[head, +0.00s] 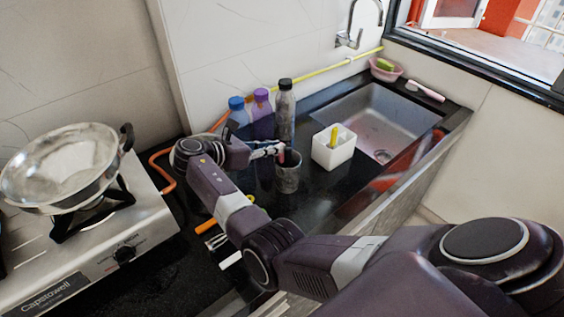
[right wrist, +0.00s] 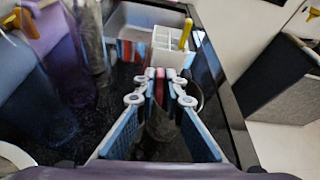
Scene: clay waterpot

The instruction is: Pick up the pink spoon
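The pink spoon (right wrist: 159,88) stands upright in a dark grey cup; its lower part is hidden inside. Its handle also shows in the head view (head: 281,156). The cup (head: 288,178) stands on the black counter, left of the white caddy. My right gripper (right wrist: 160,76) is over the cup, its two blue-padded fingers drawn close together with the spoon handle between them. It looks shut on the handle. In the head view the right gripper (head: 272,149) reaches in at the cup's rim. My left gripper is not in view.
A tall bottle (head: 285,110), a purple bottle (head: 262,112) and a blue bottle (head: 238,112) stand behind the gripper. The white caddy (head: 334,150) holds a yellow-handled item. The sink (head: 375,118) is right; a stove with a metal wok (head: 62,165) is left. Utensils (head: 207,227) lie in front.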

